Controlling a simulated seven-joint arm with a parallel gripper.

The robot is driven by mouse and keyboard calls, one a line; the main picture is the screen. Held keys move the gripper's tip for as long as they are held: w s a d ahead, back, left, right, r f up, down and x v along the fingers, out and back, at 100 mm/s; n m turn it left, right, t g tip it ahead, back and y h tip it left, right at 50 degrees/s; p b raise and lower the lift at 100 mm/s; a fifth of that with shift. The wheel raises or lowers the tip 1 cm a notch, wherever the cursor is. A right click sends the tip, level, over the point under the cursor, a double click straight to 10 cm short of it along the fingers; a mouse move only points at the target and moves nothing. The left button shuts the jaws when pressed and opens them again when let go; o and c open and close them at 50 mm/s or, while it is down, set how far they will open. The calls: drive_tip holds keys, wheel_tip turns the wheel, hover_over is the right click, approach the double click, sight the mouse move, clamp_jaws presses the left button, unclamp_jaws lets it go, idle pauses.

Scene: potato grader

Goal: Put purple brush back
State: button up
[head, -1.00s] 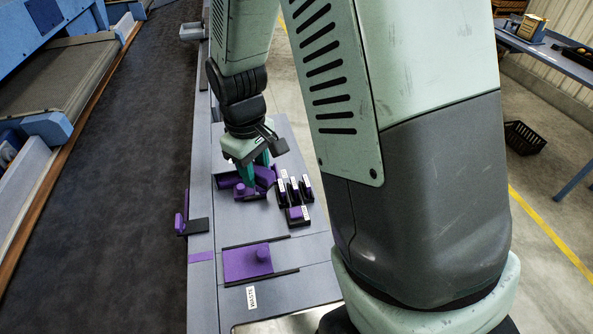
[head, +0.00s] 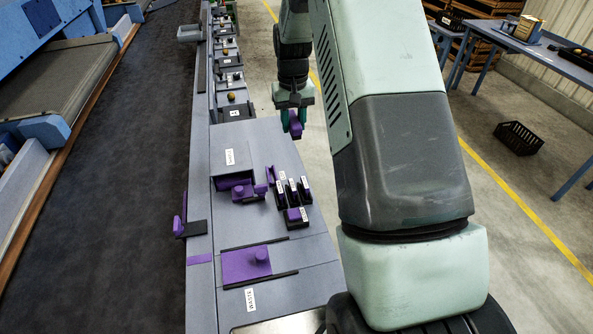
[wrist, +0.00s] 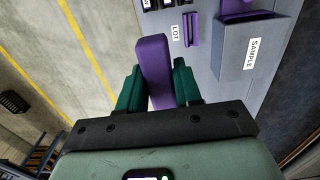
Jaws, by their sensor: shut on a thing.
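My gripper (head: 292,132) is shut on a purple block-like piece, which I take to be the purple brush (head: 296,127). It is held in the air past the right edge of the grey worktop (head: 262,140). In the wrist view, the brush (wrist: 153,58) sticks out forward between the two green fingers of my gripper (wrist: 157,92). No bristles can be made out. A purple bracket-like piece (head: 249,192) stands on the worktop, with a narrow purple upright (head: 271,175) beside it; the wrist view shows a purple slotted piece (wrist: 190,30) by a "LOT" label.
A grey box labelled "SAMPLE" (wrist: 252,50) stands on the worktop. Several black holders with white labels (head: 293,190) are near the right edge. Open floor lies right of the worktop; a black crate (head: 517,138) stands there.

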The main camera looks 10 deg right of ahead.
wheel_tip(320, 180, down, 7)
drive_tip(key=w+d, duration=0.1)
drive_tip(key=w, duration=0.2)
hover_over(297, 170)
wheel_tip(297, 170, down, 7)
drive_tip(key=shift+a+r, duration=0.1)
drive_tip(key=shift+r, duration=0.1)
drive_tip(key=shift+f, duration=2.1)
drive_tip(key=shift+f, duration=0.15)
drive_tip(key=o, duration=0.9)
